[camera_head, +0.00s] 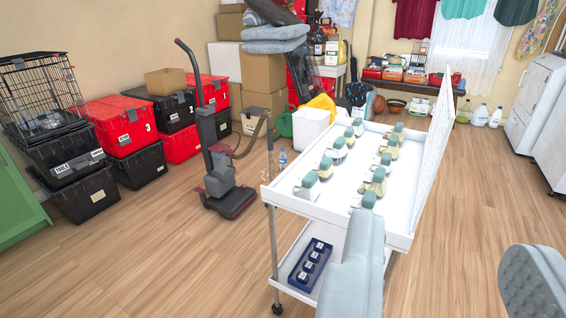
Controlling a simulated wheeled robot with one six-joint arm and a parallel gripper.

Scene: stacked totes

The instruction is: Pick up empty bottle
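A small clear bottle with a bluish tint (282,157) stands upright on the wooden floor, just beyond the left edge of the white cart (240,197). It is small in the picture, and I cannot tell whether it is empty. Several larger bottles or jugs stand on the floor at the back right, including a whitish one (480,115) and a greenish one (464,112).
The white cart (404,240) carries several teal-topped items and a blue tray (310,262) below. An upright floor machine (220,175) stands left of the bottle. Black and red totes (122,125) line the left wall. Floor at front left is clear.

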